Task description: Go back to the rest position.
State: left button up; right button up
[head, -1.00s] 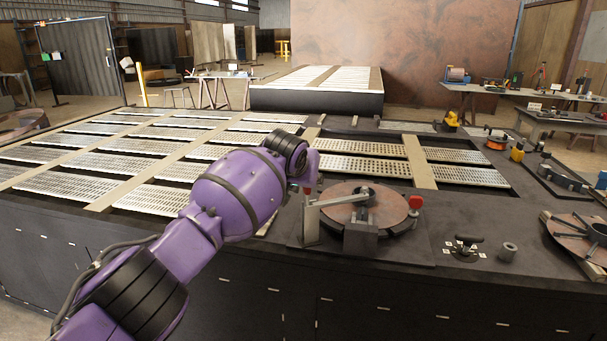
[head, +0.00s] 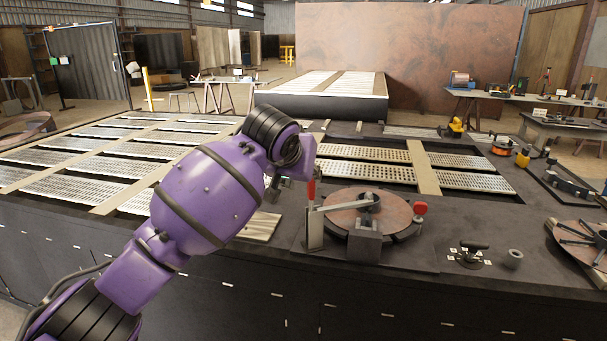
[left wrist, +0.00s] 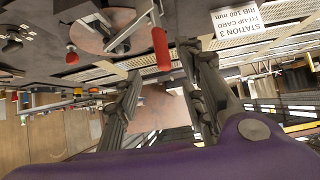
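My left arm comes in from the left in the head view, with its wrist over the table. My left gripper (head: 300,165) is largely hidden behind that wrist. In the left wrist view the two grey fingers (left wrist: 160,80) stand apart with nothing between them. The gripper is above and behind the upright red clamp handle (head: 311,190), apart from it. This handle also shows in the left wrist view (left wrist: 160,48). It belongs to a fixture holding a round brown reel disc (head: 345,212) on the dark table. My right gripper is in neither view.
The dark table (head: 400,285) has slotted plates (head: 365,152) in recesses. A red knob (head: 420,208) is on the fixture's right. A black clamp tool (head: 470,252), a grey ring (head: 513,258) and a spoked reel (head: 585,240) stand further right. A station card (left wrist: 238,28) lies near the gripper.

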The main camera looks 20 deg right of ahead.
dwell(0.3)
pick_arm(q)
notch_tip(320, 180, up, 6)
jog(key=d+m+t+h, duration=0.2)
jog(key=d, duration=0.1)
jog(key=s+a+f+n+t+y+p, duration=0.15)
jog(key=s+a+f, duration=0.25)
jog(key=a+f, duration=0.65)
jog(key=s+a+f+n+t, duration=0.15)
jog(key=s+a+f, duration=0.25)
jog(key=a+f, duration=0.65)
jog(key=s+a+f+n+t+y+p, duration=0.15)
jog(key=s+a+f, duration=0.25)
jog(key=a+f, duration=0.65)
jog(key=s+a+f+n+g+y, duration=0.1)
jog(key=s+a+f, duration=0.4)
jog(key=s, duration=0.7)
jog(key=s+a+f+n+g+y, duration=0.2)
jog(key=s+a+f, duration=0.3)
jog(key=s+f, duration=0.5)
jog(key=s+a+f+n+g+y, duration=0.1)
jog(key=s+a+f+g, duration=0.2)
jog(key=s, duration=1.1)
notch_tip(320, 180, down, 5)
jog(key=shift+a+f+y, duration=0.1)
jog(key=shift+a+y, duration=0.2)
jog(key=shift+a, duration=0.65)
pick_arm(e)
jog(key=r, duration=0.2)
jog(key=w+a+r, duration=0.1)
